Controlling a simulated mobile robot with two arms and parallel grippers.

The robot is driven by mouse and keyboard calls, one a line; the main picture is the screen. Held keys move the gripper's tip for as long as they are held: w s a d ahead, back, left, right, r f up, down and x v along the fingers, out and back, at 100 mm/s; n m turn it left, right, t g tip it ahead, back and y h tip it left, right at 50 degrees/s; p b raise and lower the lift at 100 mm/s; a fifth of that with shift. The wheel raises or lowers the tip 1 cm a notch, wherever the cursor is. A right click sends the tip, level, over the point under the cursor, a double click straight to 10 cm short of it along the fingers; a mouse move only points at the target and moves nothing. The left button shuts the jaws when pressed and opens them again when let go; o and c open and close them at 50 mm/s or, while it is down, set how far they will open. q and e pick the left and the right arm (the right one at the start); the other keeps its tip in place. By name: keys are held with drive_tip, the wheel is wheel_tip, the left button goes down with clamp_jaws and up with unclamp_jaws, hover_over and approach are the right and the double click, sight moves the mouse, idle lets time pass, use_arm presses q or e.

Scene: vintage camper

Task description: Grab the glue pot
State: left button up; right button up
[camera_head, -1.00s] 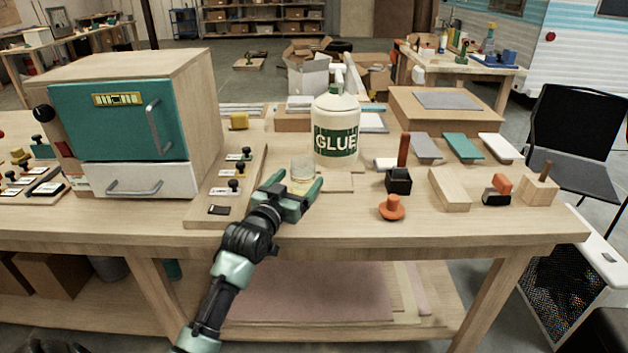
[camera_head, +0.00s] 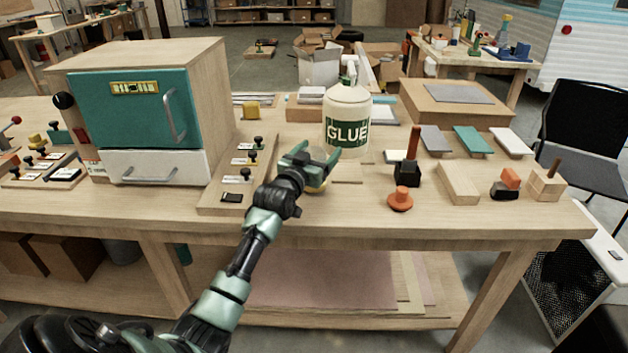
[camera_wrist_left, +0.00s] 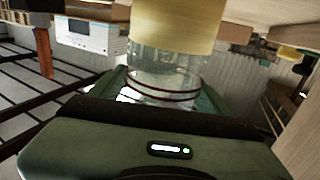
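The glue pot, a small clear glass jar with a yellow lower part (camera_head: 318,187), is between the fingers of my left gripper (camera_head: 318,157) near the table's front. In the left wrist view the glue pot (camera_wrist_left: 165,75) fills the middle, with clear glass, dark red rings and a yellow band at the top. The green fingers flank the glass closely on both sides and appear shut on it. The yellow end shows below the gripper in the head view, and the pot seems raised off the table. My right gripper is not in view.
A large white GLUE bottle (camera_head: 347,112) stands just behind the pot. A teal and white cabinet (camera_head: 140,110) and a board with black knobs (camera_head: 230,186) are to the left. An orange-handled tool (camera_head: 412,165) and wooden blocks (camera_head: 458,183) are to the right.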

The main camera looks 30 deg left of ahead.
use_arm(q)
clamp_jaws()
drive_tip(key=shift+r, duration=0.1)
